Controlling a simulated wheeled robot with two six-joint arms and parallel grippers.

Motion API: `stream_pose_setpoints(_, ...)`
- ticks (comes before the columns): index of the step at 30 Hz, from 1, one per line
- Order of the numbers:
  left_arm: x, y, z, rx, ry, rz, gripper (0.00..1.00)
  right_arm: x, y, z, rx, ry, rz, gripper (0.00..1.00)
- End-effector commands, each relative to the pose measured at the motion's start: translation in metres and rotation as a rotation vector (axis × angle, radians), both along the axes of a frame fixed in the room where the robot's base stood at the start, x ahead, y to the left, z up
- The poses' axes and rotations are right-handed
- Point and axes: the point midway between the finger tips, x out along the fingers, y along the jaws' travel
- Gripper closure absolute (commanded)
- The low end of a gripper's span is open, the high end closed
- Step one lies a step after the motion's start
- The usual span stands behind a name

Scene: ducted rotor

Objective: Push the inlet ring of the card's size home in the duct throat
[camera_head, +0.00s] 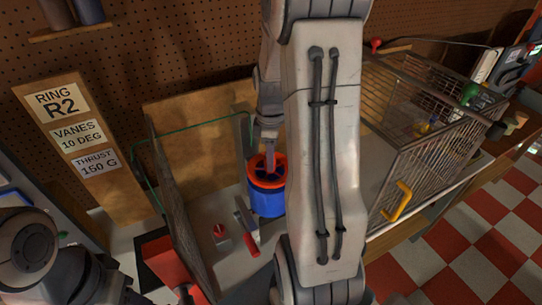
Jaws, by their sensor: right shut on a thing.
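The card board (66,120) at the left reads "RING R2, VANES 10 DEG, THRUST 150 G". A blue duct (267,203) stands upright on the bench behind a clear panel, left of my big arm link. An orange-red ring (256,175) sits at its top, with a dark middle. My right gripper (268,146) points down at the ring and is shut on it, its fingertips partly hidden. I cannot tell how deep the ring sits. My left arm shows at the lower left, but its gripper is out of view.
A glass panel (195,140) stands left of the duct. A red-handled tool (247,232) and a small red-topped part (221,236) lie beside the duct. A wire cage (432,135) with a yellow handle (397,202) stands right. My arm hides the middle.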

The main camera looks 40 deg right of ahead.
Motion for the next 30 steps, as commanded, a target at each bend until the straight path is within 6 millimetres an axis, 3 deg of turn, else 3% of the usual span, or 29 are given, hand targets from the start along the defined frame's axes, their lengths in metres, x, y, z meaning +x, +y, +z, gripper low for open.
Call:
stream_pose_setpoints(23, 0.000, 0.000, -0.014, 0.000, 0.000, 0.000, 0.50, 0.000, 0.000, -0.021, 0.000, 0.000, 0.000, 1.00)
stream_pose_setpoints(24, 0.000, 0.000, -0.014, 0.000, 0.000, 0.000, 0.50, 0.000, 0.000, -0.021, 0.000, 0.000, 0.000, 0.57)
stream_pose_setpoints(26, 0.000, 0.000, -0.014, 0.000, 0.000, 0.000, 0.50, 0.000, 0.000, -0.021, 0.000, 0.000, 0.000, 0.34)
stream_pose_setpoints(27, 0.000, 0.000, -0.014, 0.000, 0.000, 0.000, 0.50, 0.000, 0.000, -0.021, 0.000, 0.000, 0.000, 0.26)
stream_pose_setpoints(30, 0.000, 0.000, -0.014, 0.000, 0.000, 0.000, 0.50, 0.000, 0.000, -0.021, 0.000, 0.000, 0.000, 0.26)
